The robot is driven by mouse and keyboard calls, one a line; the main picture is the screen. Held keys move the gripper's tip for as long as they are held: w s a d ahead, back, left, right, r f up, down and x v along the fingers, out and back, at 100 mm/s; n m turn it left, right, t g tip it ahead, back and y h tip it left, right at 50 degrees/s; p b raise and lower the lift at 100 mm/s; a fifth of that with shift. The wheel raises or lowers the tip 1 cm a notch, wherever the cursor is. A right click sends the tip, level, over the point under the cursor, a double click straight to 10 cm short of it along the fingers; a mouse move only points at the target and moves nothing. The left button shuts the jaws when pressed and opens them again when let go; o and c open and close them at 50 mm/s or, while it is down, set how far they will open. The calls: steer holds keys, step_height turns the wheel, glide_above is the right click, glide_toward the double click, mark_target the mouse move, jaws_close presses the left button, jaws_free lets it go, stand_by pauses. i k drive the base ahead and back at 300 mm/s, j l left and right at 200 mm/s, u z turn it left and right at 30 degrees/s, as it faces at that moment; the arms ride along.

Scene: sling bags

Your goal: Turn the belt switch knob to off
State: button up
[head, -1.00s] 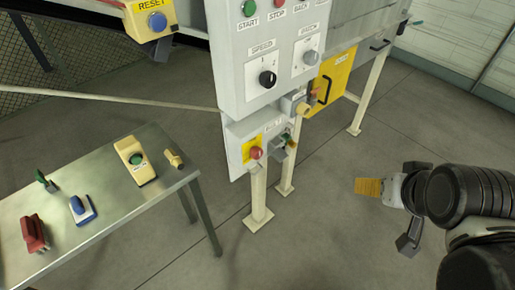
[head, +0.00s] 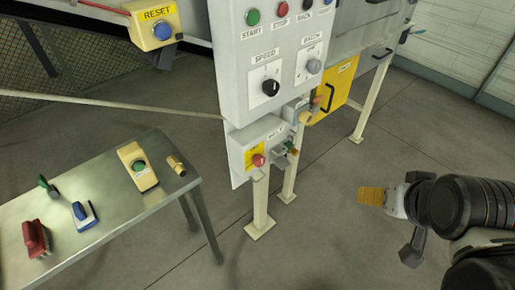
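A grey upright control panel (head: 240,75) stands in the middle of the head view. It carries a black knob (head: 270,88) under the SPEED label and a grey knob (head: 313,66) to its right. A smaller grey box (head: 268,136) below has a red knob (head: 258,160) on a yellow plate. The box's label is too small to read, so I cannot tell which knob is the belt switch. My gripper (head: 392,212) is at the right, over the floor, well away from the panel. Its fingers look spread apart, and it touches none of the knobs.
A metal table (head: 110,228) at the left holds a red brush-like item (head: 36,238), a blue-and-white item (head: 83,214) and a beige button box (head: 138,167). A RESET box (head: 152,27) is at the top left. Open floor (head: 315,225) lies between panel and gripper.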

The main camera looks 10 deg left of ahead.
mark_target(259, 160)
steer(key=k+l, duration=0.3)
steer(key=l, duration=0.2)
steer(key=k+l+u, duration=0.1)
steer(key=k+l, duration=0.25)
steer(key=l, duration=0.2)
